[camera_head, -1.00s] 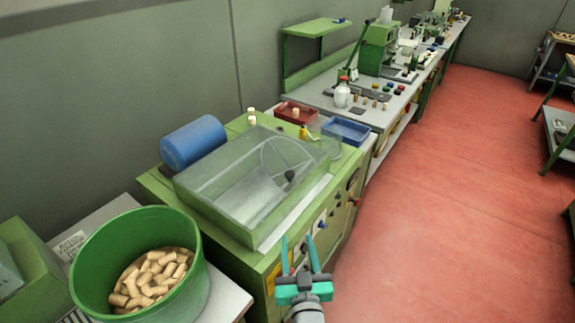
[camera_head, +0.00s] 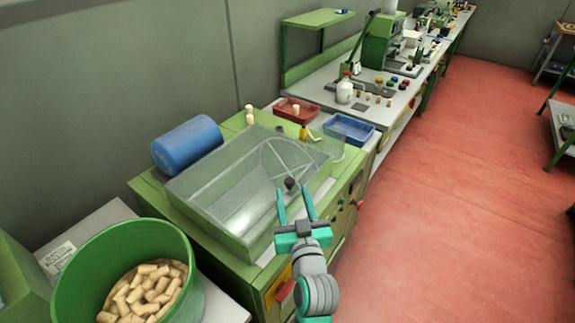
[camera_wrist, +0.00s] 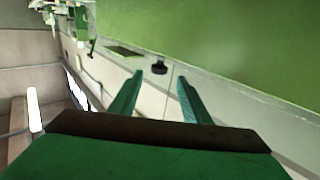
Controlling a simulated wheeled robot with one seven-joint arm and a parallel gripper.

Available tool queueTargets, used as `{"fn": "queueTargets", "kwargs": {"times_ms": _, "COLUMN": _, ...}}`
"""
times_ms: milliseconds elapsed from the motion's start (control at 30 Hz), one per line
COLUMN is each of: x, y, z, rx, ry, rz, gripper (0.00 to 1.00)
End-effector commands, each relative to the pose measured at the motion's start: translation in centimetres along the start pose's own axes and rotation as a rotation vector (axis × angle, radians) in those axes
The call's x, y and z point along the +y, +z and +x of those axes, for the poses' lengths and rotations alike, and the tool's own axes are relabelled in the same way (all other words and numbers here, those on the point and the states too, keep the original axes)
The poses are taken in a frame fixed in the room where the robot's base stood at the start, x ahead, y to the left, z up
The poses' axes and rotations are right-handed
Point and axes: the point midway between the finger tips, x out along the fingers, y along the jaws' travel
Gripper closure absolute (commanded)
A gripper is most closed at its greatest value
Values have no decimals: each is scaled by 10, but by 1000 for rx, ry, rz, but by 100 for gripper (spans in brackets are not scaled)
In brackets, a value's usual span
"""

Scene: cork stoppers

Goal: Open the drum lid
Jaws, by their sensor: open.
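The drum lid (camera_head: 235,192) is a clear, see-through cover lying closed over the green machine (camera_head: 148,192). A dark round knob (camera_head: 290,183) shows near the lid's front right side. In the wrist view a dark knob (camera_wrist: 152,66) stands just beyond the fingertips, against a pale strip beside a green surface. My gripper (camera_head: 294,190) is open and empty, its two teal fingers pointing towards the knob. In the wrist view the open fingers (camera_wrist: 160,78) are apart, and the knob appears ahead of the gap between them, not held.
A green tub (camera_head: 180,240) of corks stands at the lower left. A blue cylinder (camera_head: 187,145) lies behind the lid. A red tray (camera_head: 296,109) and a blue tray (camera_head: 348,129) sit beyond it. The red floor at right is clear.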

Motion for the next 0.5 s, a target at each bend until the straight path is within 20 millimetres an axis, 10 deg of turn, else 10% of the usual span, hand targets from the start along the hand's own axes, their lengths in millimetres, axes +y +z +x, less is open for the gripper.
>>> {"fn": "queueTargets", "kwargs": {"times_ms": 500, "x": 6, "y": -1, "z": 78, "rx": 1, "ry": 9, "rz": 0, "gripper": 57}}
